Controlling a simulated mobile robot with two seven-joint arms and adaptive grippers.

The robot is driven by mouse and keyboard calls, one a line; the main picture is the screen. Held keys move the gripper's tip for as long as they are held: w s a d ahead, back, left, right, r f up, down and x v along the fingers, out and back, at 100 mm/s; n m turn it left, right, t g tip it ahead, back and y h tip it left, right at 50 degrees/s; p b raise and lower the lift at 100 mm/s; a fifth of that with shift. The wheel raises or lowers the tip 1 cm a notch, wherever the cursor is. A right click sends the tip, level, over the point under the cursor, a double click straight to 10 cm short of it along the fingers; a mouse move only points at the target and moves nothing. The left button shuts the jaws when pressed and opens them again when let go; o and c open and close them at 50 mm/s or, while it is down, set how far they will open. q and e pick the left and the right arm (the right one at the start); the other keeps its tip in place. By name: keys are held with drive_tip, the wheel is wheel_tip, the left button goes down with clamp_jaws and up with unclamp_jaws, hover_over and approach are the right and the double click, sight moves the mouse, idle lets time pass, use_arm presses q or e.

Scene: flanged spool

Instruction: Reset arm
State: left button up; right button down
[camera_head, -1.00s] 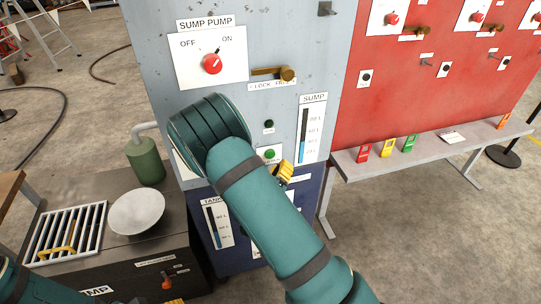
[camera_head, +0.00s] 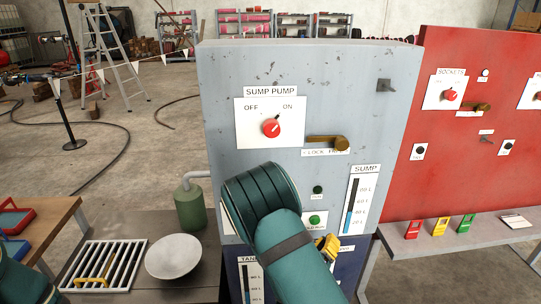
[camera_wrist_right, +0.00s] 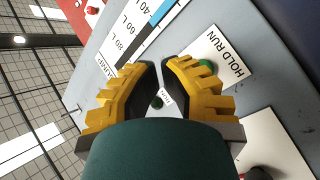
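My right arm (camera_head: 285,245) reaches across the front of the grey sump pump panel (camera_head: 300,80). My right gripper (camera_head: 328,246) shows only as yellow finger parts beside the arm, below the green button (camera_head: 316,220). In the right wrist view, the yellow fingers of the right gripper (camera_wrist_right: 161,66) converge with their tips nearly together and nothing between them. Past them are a small dark button (camera_wrist_right: 157,102) on the panel and the green button (camera_wrist_right: 207,66) by the HOLD RUN label, partly behind a finger. A piece of my left arm (camera_head: 14,283) shows at the lower left; its gripper is out of view.
The panel carries a red knob (camera_head: 271,127), a brass lock lever (camera_head: 328,142) and a sump gauge (camera_head: 358,205). A white dish (camera_head: 173,257), a grate (camera_head: 75,262) and a green bottle (camera_head: 189,208) stand at left. A red panel (camera_head: 470,130) stands at right.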

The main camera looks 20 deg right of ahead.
drive_tip(key=s+a+f+m+g+y, duration=0.1)
drive_tip(key=s+a+f+g+y, duration=0.2)
drive_tip(key=a+f+y, duration=0.45)
drive_tip(key=s+a+f+m+g+y, duration=0.1)
drive_tip(key=s+a+f+g+y, duration=0.2)
drive_tip(key=f, duration=0.7)
drive_tip(key=s+a+g+y, duration=0.4)
drive_tip(key=s+a+y, duration=0.4)
drive_tip(key=a, duration=0.4)
drive_tip(key=shift+s+a+f, duration=0.15)
drive_tip(key=shift+s+a, duration=0.05)
drive_tip(key=shift+s, duration=0.15)
